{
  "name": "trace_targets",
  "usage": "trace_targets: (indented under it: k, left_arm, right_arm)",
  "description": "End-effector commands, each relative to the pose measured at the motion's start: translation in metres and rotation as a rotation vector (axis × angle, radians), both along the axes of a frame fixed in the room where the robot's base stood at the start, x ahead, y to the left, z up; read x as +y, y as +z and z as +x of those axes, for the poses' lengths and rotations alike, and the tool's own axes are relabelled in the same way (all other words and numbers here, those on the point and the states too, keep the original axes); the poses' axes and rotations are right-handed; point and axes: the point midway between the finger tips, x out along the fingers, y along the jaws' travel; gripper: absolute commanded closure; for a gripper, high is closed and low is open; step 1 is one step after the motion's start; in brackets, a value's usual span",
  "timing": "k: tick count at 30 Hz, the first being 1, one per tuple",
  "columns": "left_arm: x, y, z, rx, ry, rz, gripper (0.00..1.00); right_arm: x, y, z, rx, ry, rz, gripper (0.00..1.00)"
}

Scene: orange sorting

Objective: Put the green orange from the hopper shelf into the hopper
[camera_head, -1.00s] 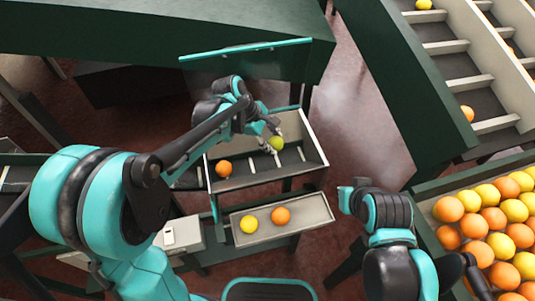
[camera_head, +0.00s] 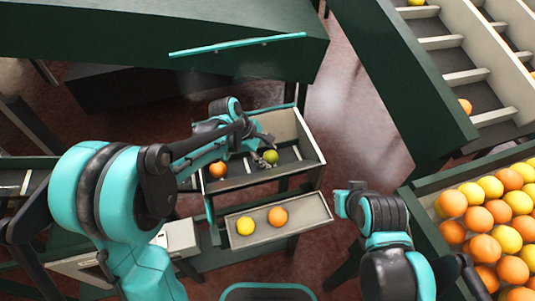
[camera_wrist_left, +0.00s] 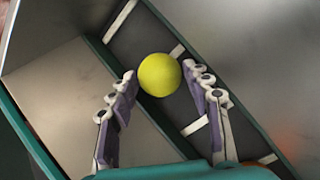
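The green orange (camera_head: 271,157) lies low inside the hopper (camera_head: 278,124), on its dark slatted floor. It also shows in the left wrist view (camera_wrist_left: 160,75), yellow-green and just beyond my fingertips. My left gripper (camera_head: 262,160) reaches down into the hopper beside it. In the left wrist view its fingers (camera_wrist_left: 160,80) are spread on both sides of the fruit, with small gaps visible. The hopper shelf (camera_head: 306,210) below holds a yellow orange (camera_head: 245,226) and an orange one (camera_head: 278,217).
Another orange (camera_head: 218,169) lies at the left in the hopper. A crate (camera_head: 422,207) full of yellow and orange fruit stands at the right. Slatted lanes (camera_head: 440,42) run at the upper right. A dark green table (camera_head: 130,40) spans the upper left.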

Motion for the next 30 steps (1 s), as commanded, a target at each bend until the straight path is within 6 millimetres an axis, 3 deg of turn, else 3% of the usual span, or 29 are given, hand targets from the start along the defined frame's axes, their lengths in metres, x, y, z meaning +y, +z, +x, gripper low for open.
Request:
trace_targets:
  k: [11, 24, 30]
  left_arm:
    - [0.002, 0.009, 0.000, 0.000, 0.001, 0.000, 0.49]
    - [0.041, 0.090, -0.013, 0.000, 0.002, 0.000, 0.49]
    - [0.050, 0.108, -0.016, 0.000, 0.001, 0.000, 0.49]
  right_arm:
    - [0.000, 0.006, 0.000, 0.000, 0.000, 0.000, 1.00]
    - [0.000, 0.037, 0.000, 0.000, 0.000, 0.000, 1.00]
    - [0.000, 0.042, 0.000, 0.000, 0.000, 0.000, 1.00]
